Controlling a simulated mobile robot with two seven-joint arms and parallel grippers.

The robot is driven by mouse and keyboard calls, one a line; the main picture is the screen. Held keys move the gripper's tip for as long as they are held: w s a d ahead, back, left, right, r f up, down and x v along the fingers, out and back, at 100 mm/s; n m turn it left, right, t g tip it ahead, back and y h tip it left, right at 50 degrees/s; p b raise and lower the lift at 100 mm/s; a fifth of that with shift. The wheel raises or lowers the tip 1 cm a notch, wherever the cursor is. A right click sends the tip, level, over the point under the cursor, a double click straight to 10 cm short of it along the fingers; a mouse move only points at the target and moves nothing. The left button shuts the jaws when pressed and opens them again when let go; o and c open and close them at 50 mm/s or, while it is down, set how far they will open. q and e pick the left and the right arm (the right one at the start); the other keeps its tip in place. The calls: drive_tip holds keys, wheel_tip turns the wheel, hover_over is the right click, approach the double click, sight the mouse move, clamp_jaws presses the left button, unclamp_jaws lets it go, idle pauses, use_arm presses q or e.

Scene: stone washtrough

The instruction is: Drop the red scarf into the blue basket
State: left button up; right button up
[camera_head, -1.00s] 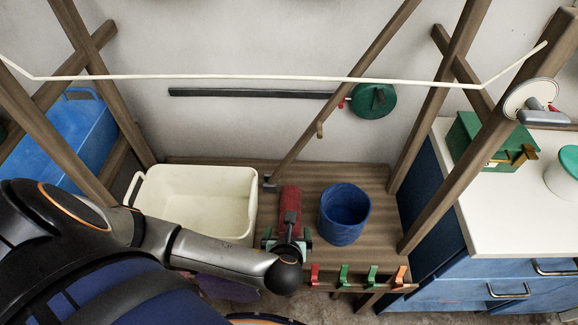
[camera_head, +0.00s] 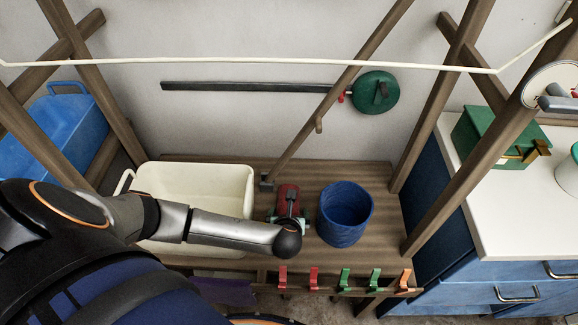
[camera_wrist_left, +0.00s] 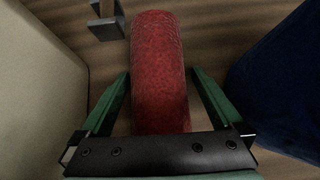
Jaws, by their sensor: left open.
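The red scarf (camera_head: 288,196) lies as a rolled bundle on the wooden bench, between the white tub and the blue basket (camera_head: 345,215). My left gripper (camera_head: 289,220) is over the scarf's near part and hides some of it. In the left wrist view, the open green fingers of the gripper (camera_wrist_left: 158,95) stand on either side of the scarf (camera_wrist_left: 158,60), with a visible gap on each side. The blue basket (camera_wrist_left: 275,85) is at the right edge there. The basket stands upright, just right of the scarf. My right gripper is not in view.
The white tub (camera_head: 200,185) stands close left of the scarf. A diagonal wooden post (camera_head: 330,100) meets the bench behind the scarf. Several coloured clips (camera_head: 345,278) line the bench's front edge. A pale line (camera_head: 250,66) crosses above.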

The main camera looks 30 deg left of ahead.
use_arm(q)
drive_tip(key=c, duration=1.3)
drive_tip(key=shift+c, duration=0.6)
drive_tip(key=shift+r, duration=0.15)
